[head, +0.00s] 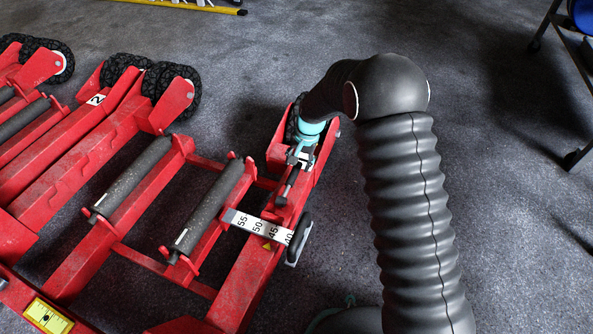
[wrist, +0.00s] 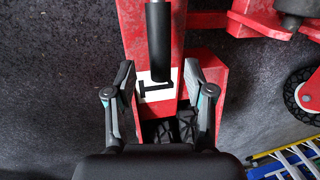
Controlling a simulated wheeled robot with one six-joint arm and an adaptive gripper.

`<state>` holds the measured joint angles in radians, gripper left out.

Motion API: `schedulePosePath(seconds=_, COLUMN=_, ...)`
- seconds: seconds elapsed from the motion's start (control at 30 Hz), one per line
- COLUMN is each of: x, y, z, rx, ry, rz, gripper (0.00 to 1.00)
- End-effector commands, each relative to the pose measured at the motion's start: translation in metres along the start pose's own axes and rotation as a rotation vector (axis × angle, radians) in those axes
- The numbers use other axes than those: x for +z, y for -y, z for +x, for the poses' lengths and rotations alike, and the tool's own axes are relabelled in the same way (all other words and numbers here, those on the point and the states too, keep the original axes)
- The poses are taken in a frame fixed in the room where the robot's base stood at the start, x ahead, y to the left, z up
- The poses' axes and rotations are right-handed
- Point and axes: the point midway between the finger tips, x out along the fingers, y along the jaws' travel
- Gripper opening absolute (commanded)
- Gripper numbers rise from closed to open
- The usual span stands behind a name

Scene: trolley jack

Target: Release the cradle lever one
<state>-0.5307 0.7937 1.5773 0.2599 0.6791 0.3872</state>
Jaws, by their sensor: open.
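The cradle lever one is a dark, rounded handle. In the wrist view its bar (wrist: 159,42) runs down the picture over a red beam (wrist: 187,20), above a white plate marked "1" (wrist: 157,88). In the head view the lever (head: 289,184) shows as a short dark bar on the right red arm of the jack, just below my gripper (head: 302,157). My gripper (wrist: 158,72) is open in the wrist view, one finger on each side of the lever's near end. I see gaps on both sides. Whether the fingers are at the lever's height is unclear.
Rollers (head: 212,208) and a ruler strip (head: 258,226) lie left of and below my gripper in the head view. A second jack with a plate "2" (head: 96,99) stands at the left. A black wheel (head: 299,236) sits beside the right arm.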

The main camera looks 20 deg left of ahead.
Motion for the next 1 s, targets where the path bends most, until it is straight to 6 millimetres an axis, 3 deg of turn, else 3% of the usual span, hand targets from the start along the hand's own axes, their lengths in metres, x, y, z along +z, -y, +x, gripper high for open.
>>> schedulePosePath(seconds=0.1, x=0.001, y=0.000, z=0.021, rx=0.001, ry=0.002, rz=0.000, gripper=0.54)
schedulePosePath(seconds=0.3, x=0.001, y=0.000, z=0.039, rx=0.001, ry=0.002, rz=-0.001, gripper=0.54)
schedulePosePath(seconds=0.67, x=0.000, y=0.000, z=0.043, rx=0.000, ry=0.000, rz=-0.001, gripper=0.54)
schedulePosePath(seconds=0.9, x=0.000, y=0.000, z=0.043, rx=0.000, ry=0.000, rz=-0.001, gripper=0.00)
schedulePosePath(seconds=1.0, x=0.000, y=0.000, z=0.043, rx=0.000, ry=0.000, rz=-0.001, gripper=0.00)
